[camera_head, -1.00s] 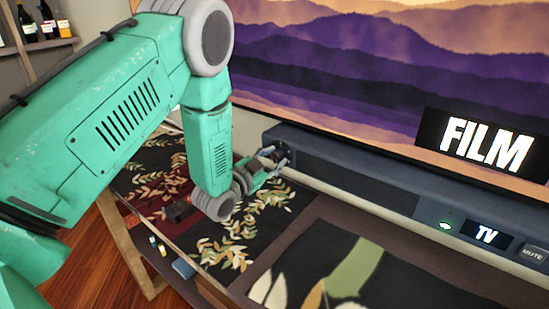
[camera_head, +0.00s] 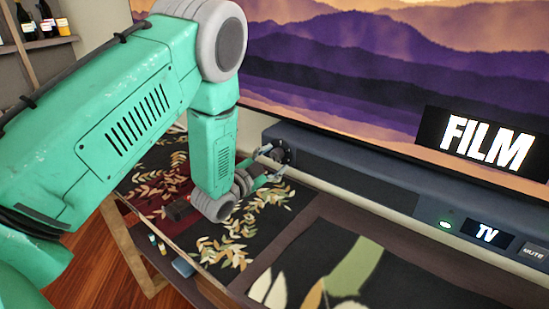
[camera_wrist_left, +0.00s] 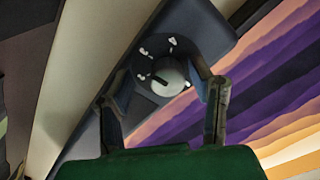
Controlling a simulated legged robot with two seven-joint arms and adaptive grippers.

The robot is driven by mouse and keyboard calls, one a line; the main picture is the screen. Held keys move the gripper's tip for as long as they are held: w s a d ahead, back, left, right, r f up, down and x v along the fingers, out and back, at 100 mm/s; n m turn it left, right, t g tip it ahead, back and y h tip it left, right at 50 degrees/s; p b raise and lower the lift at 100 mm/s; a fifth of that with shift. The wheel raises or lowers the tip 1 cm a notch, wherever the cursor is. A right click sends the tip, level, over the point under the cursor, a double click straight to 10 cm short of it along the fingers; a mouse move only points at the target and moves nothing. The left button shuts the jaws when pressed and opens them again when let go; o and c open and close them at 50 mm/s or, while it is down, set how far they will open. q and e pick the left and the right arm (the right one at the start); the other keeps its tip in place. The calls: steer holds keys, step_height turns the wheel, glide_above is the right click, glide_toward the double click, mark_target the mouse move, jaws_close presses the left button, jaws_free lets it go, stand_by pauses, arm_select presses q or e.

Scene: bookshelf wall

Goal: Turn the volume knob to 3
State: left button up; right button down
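The volume knob (camera_wrist_left: 172,82) is a round grey knob with a dark pointer mark, set in a dark dial at the end of the soundbar (camera_wrist_left: 195,25). The pointer is toward the left in the left wrist view. In the head view the knob (camera_head: 281,152) sits at the soundbar's left end, partly hidden by the fingers. My left gripper (camera_head: 273,163) is open in front of it. In the left wrist view its fingers (camera_wrist_left: 160,73) are spread on either side of the knob, with gaps visible. My right gripper is not in view.
The TV screen (camera_head: 390,70) stands behind the soundbar, with a FILM sign (camera_head: 486,143). A small TV display (camera_head: 486,233) and MUTE button (camera_head: 533,251) are at the right. Leaf-patterned cloth covers the table below; a blue object (camera_head: 183,267) lies near its edge.

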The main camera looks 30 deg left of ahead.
arm_select(q)
steer(key=shift+w+a+r, duration=0.1)
steer(key=shift+r, duration=0.05)
steer(key=shift+s+r, duration=0.1)
steer(key=shift+s, duration=0.25)
steer(key=s, duration=1.1)
steer(key=shift+a, duration=0.45)
steer(key=shift+s, duration=0.1)
steer(key=w+n+p, duration=0.2)
steer(key=w+n, duration=0.1)
steer(key=w, duration=0.1)
steer(key=w+n+p, duration=0.2)
steer(key=w+n, duration=0.2)
steer(key=w+d+n+p, duration=0.1)
steer(key=w+n+p, duration=0.1)
steer(key=w+n, duration=0.2)
steer(key=shift+w+r, duration=0.2)
steer(key=shift+w, duration=0.2)
